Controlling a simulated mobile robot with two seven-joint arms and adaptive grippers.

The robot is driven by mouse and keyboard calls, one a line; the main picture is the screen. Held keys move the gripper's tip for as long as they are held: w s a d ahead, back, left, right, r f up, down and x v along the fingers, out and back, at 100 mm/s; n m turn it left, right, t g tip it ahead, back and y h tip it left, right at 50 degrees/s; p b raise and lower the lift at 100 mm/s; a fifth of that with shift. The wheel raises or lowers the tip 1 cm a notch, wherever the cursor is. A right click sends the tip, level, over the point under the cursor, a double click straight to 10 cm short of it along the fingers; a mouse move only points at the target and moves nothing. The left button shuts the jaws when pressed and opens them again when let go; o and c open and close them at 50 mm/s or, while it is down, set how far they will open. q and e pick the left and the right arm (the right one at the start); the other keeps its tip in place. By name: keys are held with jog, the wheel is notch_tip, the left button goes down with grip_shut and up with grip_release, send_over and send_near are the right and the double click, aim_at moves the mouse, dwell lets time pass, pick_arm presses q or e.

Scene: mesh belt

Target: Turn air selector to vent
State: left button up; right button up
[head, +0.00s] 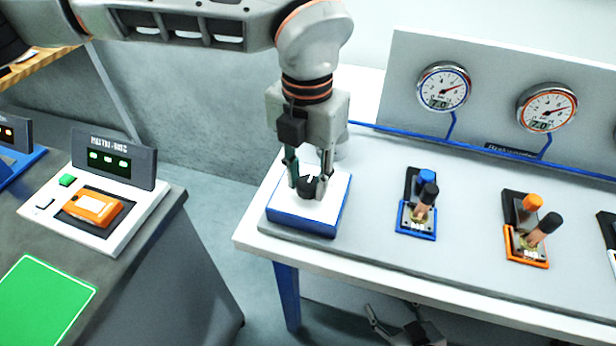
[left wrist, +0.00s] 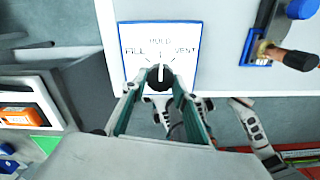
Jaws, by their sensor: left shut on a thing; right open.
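The air selector is a black knob (head: 309,187) on a white plate with blue sides (head: 290,222), at the left end of the white table. In the left wrist view the plate (left wrist: 130,65) reads what looks like FILL at left, HOLD at top and VENT at right. The white mark on the knob (left wrist: 160,76) points up, toward HOLD. My left gripper (head: 310,190) comes down from above, shut on the knob with a finger on each side. My right gripper (head: 392,313) is open and empty, low below the table's front edge.
A blue valve (head: 421,200) and an orange valve (head: 528,228) stand right of the selector. Two gauges (head: 443,87) are on the back panel. A dark bench at left holds a scale-like unit (head: 115,158) and a green mat (head: 42,305); a floor gap separates it from the table.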

aim_at(307, 184)
pick_arm(q)
jog(key=m, duration=0.4)
jog(key=shift+m, duration=0.3)
jog(key=shift+w+m+p, duration=0.1)
jog(key=shift+m+p, duration=0.25)
jog(key=shift+m, duration=1.55)
jog(key=o, duration=1.1)
jog(key=shift+a, duration=0.1)
jog(key=shift+r, duration=0.1)
notch_tip(307, 184, up, 12)
